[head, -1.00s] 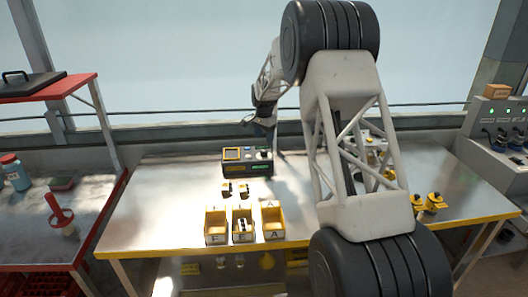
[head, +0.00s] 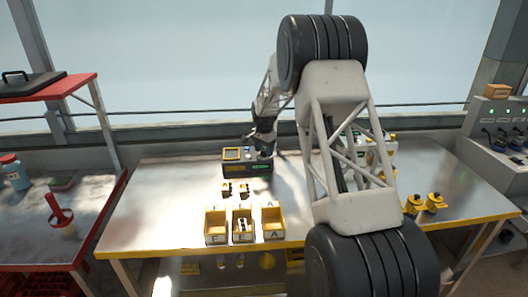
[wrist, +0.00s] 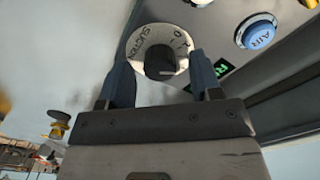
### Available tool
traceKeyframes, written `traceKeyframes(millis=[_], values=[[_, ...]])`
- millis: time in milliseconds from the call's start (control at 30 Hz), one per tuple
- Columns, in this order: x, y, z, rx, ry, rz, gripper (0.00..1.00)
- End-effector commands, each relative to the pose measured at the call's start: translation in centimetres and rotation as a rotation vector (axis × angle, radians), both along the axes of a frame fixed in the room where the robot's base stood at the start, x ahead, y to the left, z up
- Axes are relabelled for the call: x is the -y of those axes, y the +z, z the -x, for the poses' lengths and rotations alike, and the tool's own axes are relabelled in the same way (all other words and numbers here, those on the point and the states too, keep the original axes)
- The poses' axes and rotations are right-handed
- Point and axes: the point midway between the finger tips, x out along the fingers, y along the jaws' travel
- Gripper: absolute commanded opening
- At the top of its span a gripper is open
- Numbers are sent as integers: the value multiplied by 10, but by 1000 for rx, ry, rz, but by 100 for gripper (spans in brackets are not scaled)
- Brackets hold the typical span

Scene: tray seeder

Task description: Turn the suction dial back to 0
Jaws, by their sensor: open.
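The suction dial (wrist: 159,60) is a dark knob on a round white plate marked SUCTION, with 0 and 1 marks, in the wrist view. It is on the face of the dark control box (head: 235,169), which stands at the back of the table in the head view. My gripper (wrist: 163,80) is open, with one blue-grey finger on each side of the knob. I cannot tell whether the fingers touch it. In the head view my gripper (head: 264,150) is at the right end of the box and hides the dial there.
A blue AIR button (wrist: 256,31) and a small green display (wrist: 221,69) sit close to the dial. Yellow bins (head: 216,237) stand at the table's front edge, with two small dark-and-yellow parts behind them. Bare metal table (head: 165,195) lies to the left.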

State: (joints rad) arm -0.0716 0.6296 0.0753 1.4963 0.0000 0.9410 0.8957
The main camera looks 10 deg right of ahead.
Motion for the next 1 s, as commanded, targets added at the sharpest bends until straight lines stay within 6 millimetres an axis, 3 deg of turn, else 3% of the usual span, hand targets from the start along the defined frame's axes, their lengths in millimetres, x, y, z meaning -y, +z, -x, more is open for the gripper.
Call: traceKeyframes(millis=[433, 767, 1000], values=[[0, -7, 0, 1, 0, -1, 59], [0, -7, 0, 1, 0, -1, 10], [0, -7, 0, 1, 11, 0, 10]])
